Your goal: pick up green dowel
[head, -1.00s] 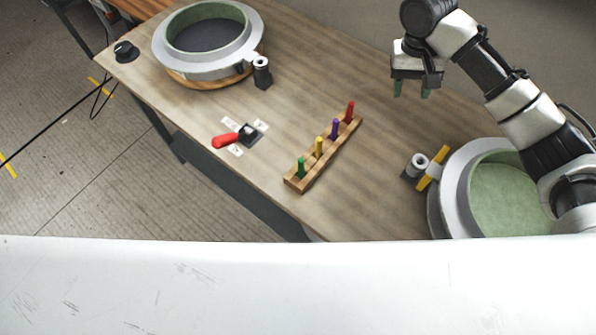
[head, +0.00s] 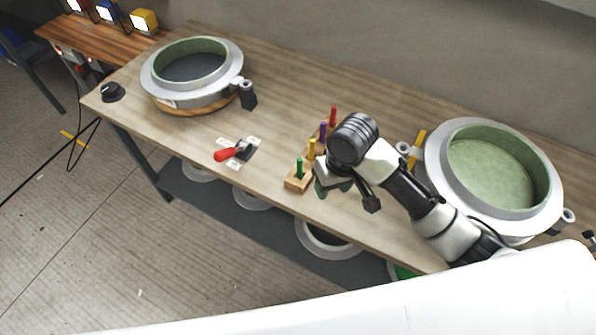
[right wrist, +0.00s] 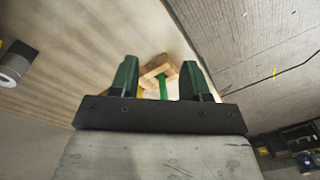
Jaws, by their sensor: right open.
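The green dowel (head: 299,168) stands upright in the near end of a wooden rack (head: 296,184). Yellow (head: 311,149), purple (head: 322,131) and red (head: 333,116) dowels stand further along it, partly behind my right arm. My right gripper (head: 321,187) is just right of the green dowel, low over the table's near side. In the right wrist view, my open fingers (right wrist: 160,76) have nothing held between them, and the green dowel (right wrist: 163,88) shows in the gap between them. I cannot tell how far beyond the fingertips it is. My left gripper is not in view.
A red-handled lever (head: 226,154) on a plate lies left of the rack. Round moulds stand at the back left (head: 190,98) and right (head: 500,222). A yellow-handled clamp (head: 417,143) is beside the right mould. The table's front edge runs close to the rack.

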